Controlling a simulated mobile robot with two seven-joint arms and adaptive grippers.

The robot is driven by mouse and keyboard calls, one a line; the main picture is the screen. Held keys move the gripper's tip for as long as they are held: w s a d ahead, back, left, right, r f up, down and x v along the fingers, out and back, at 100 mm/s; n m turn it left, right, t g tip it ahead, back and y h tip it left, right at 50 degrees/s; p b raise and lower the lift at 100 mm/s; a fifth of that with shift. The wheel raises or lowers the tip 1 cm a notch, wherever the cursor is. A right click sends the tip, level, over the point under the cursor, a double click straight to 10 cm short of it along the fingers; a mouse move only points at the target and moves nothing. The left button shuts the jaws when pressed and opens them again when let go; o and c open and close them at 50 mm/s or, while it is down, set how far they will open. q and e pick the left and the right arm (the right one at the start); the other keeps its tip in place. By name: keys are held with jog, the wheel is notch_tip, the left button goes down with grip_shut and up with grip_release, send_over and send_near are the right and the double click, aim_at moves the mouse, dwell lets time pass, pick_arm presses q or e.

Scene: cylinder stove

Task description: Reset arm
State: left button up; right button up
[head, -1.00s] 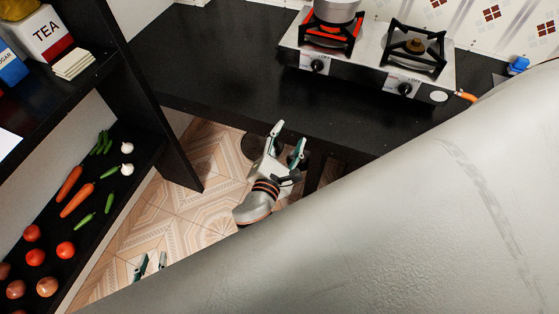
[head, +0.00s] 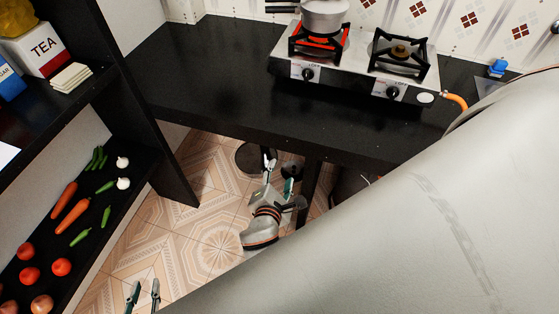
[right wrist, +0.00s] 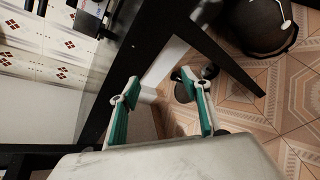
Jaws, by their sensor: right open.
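My right gripper (head: 279,174) is open and empty, below the front edge of the black counter in the head view. Its two green-padded fingers stand apart in the right wrist view (right wrist: 158,78), with nothing between them. My left gripper (head: 143,296) shows only its two fingertips at the bottom left of the head view, apart and empty above the tiled floor. A large part of my own arm covers the lower right of the head view.
The stove (head: 352,62) stands on the black counter (head: 215,80), with a pot (head: 325,17) on its glowing left burner. A shelf at left holds vegetables, including a carrot (head: 72,216), and a tea box (head: 42,50). Tiled floor (head: 205,240) is open between shelf and counter.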

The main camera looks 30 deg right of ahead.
dwell(0.4)
jog(key=s+a+f+m+g+y, duration=0.1)
jog(key=s+a+f+m+y, duration=0.2)
jog(key=f+y, duration=0.15)
jog(key=s+a+f+m+g+y, duration=0.1)
jog(key=s+a+f+m+y, duration=0.1)
jog(key=s+f+m+y, duration=0.3)
jog(key=r+m+t, duration=0.1)
jog(key=m, duration=0.1)
jog(key=r+m+t+y, duration=0.1)
jog(key=m, duration=0.1)
jog(key=s+r+m+y, duration=0.1)
jog(key=m, duration=0.1)
jog(key=shift+a+r+t, duration=0.15)
jog(key=shift+a+t, duration=0.05)
jog(key=shift+t, duration=0.2)
